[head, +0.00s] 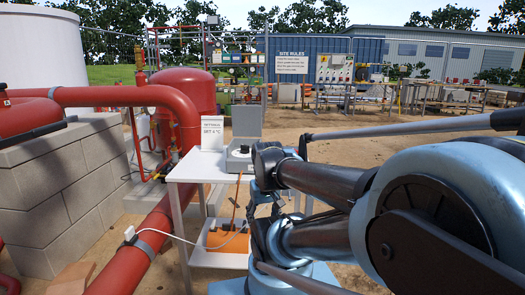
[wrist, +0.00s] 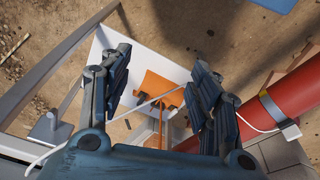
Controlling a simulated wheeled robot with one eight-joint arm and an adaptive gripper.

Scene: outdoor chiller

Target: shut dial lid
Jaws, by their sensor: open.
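A grey dial box (head: 240,155) stands on a small white table (head: 200,168). Its grey lid (head: 247,121) is raised, standing upright at the back of the box, and the dial face on top is exposed. My gripper (wrist: 160,62) is open and empty in the wrist view, with its two dark blue fingers spread wide and pointing down. In the head view my arm comes in from the right and ends close to the right side of the dial box; the fingertips cannot be made out there. The lid cannot be clearly identified in the wrist view.
A white sign (head: 212,133) stands on the table left of the lid. An orange case (head: 228,239) sits on the lower shelf; it also shows in the wrist view (wrist: 158,92). A thick red pipe (head: 150,240) with a white cable runs left of the table. Bare dirt lies behind.

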